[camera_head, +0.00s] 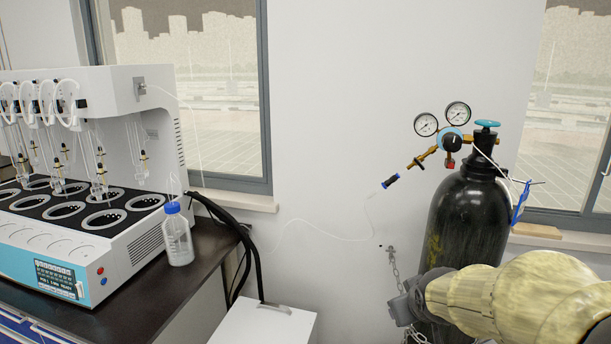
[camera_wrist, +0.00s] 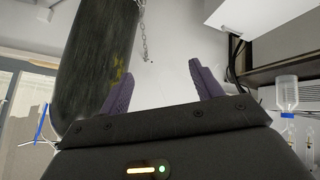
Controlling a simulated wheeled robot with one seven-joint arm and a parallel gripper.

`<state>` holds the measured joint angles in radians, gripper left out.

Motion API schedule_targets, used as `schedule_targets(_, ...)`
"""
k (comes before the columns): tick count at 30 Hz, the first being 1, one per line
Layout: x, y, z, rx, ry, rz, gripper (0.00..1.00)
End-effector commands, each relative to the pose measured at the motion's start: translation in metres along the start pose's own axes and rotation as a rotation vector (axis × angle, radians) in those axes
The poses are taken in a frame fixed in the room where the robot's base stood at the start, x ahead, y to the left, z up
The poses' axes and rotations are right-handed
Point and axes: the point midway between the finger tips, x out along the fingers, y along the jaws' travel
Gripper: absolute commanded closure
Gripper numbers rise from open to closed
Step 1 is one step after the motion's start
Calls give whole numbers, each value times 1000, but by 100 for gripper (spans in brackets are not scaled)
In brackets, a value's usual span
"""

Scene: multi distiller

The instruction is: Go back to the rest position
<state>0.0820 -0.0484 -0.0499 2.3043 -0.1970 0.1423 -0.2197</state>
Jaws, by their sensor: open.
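My arm reaches in from the right edge in the head view, with its pale yellow link in front of the lower part of a black gas cylinder (camera_head: 468,215). My gripper (camera_wrist: 161,62) shows in the wrist view with its two purple fingers apart and nothing between them. A pale wall lies behind the gap. The wrist view appears upside down, with the cylinder (camera_wrist: 95,55) to the left of the fingers. In the head view the dark gripper is small and its fingers are hard to make out.
A multi distiller (camera_head: 95,180) and a blue-capped bottle (camera_head: 178,238) stand on a dark bench (camera_head: 150,290) at left. A white box (camera_head: 262,325) stands at bottom middle. A chain (camera_head: 395,270) hangs beside the cylinder. Gauges and a thin hose are above.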

Motion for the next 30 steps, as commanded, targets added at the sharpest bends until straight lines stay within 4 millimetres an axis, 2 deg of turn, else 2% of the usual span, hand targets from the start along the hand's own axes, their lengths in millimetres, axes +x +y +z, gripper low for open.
schedule_targets(1,5,-19,21,35,-64,-39,35)
schedule_targets(3,8,-41,48,89,-147,-81,35)
schedule_targets(6,8,-66,81,152,-250,-125,35)
schedule_targets(14,-6,-116,154,278,-492,-194,35)
schedule_targets(26,-57,-94,108,280,-486,-192,35)
schedule_targets(30,-82,-84,87,280,-485,-192,35)
